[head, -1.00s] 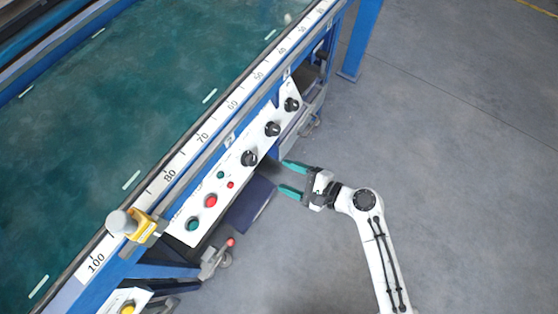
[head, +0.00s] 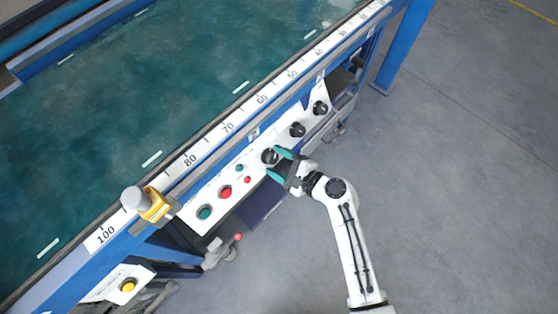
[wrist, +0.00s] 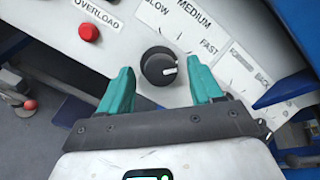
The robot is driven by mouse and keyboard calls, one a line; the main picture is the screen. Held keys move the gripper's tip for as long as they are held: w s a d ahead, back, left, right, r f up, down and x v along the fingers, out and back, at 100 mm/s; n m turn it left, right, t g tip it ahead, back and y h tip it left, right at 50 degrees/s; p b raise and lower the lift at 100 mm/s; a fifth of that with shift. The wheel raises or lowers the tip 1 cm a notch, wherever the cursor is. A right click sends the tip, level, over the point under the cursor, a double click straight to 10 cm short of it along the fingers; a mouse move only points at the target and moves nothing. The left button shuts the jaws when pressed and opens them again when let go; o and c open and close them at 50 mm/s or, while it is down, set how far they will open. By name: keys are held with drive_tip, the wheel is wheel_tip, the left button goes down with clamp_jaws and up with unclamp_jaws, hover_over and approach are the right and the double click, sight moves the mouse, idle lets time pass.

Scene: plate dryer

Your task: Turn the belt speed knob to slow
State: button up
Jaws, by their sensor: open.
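The belt speed knob (wrist: 158,67) is black and round, with a white pointer line. In the wrist view it sits under a label reading SLOW, MEDIUM, FAST, and its pointer is turned to the right, toward the FAST side. My gripper (wrist: 166,84) is open, with one green finger on each side of the knob; I cannot tell whether they touch it. In the head view my gripper (head: 278,164) is at the same knob (head: 270,156), the lowest of the three black knobs on the white panel (head: 217,196).
Two more black knobs (head: 297,130) and (head: 320,108) lie up the panel to the right. Red and green buttons (head: 224,192) lie to the left. The belt table's ruler edge (head: 228,128) runs above the panel. The floor at right is clear.

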drive_tip(key=shift+c, duration=0.2)
drive_tip(key=c, duration=1)
drive_tip(key=shift+n, duration=0.3)
drive_tip(key=n+g+b, duration=0.1)
drive_tip(key=n+b, duration=0.1)
drive_tip(key=n, duration=0.2)
drive_tip(key=shift+w+d+f, duration=0.1)
drive_tip(key=shift+w, duration=0.05)
drive_tip(key=n, duration=0.2)
drive_tip(key=n+g+b, duration=0.1)
drive_tip(key=n, duration=0.2)
drive_tip(key=shift+g+b, duration=0.3)
drive_tip(key=n, duration=0.5)
drive_tip(key=shift+w+r+g+h+b, duration=0.1)
drive_tip(key=shift+r+g+h+b, duration=0.1)
drive_tip(key=shift+g+h+b, duration=0.15)
drive_tip(key=shift+r+n+g+h, duration=0.1)
drive_tip(key=shift+n+g+h, duration=0.25)
drive_tip(key=shift+n, duration=1.85)
